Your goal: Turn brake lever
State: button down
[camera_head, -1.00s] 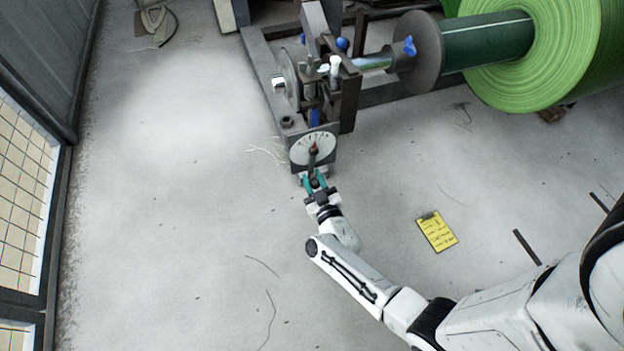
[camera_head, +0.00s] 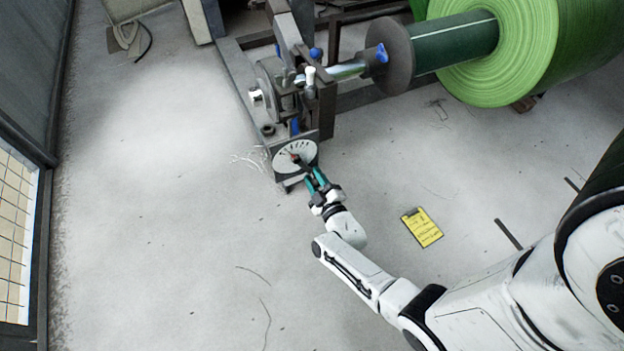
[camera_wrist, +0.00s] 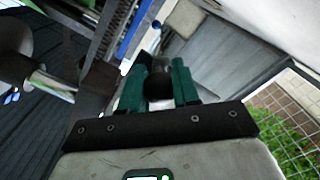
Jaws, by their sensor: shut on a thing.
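My gripper (camera_head: 316,179), with teal fingers, is at the lower right of the dial. In the wrist view, the dark round knob of the brake lever (camera_wrist: 158,88) sits between the two teal fingers of my gripper (camera_wrist: 159,80), which are shut on it. The lever slants from the dial down and right to my gripper. The fingers hide part of its end.
A large green roll (camera_head: 505,50) on a shaft stands at the upper right. A yellow clipboard (camera_head: 422,228) lies on the floor to the right of my arm. A mesh panel (camera_head: 14,235) stands at the left. The floor at left is mostly clear.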

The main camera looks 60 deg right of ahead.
jog(key=shift+w+r, duration=0.15)
jog(key=shift+r, duration=0.05)
jog(key=c, duration=0.8)
grip_release()
jog(key=shift+f, duration=0.1)
jog(key=p+v, duration=0.3)
jog(key=v, duration=0.8)
jog(key=shift+w, duration=0.1)
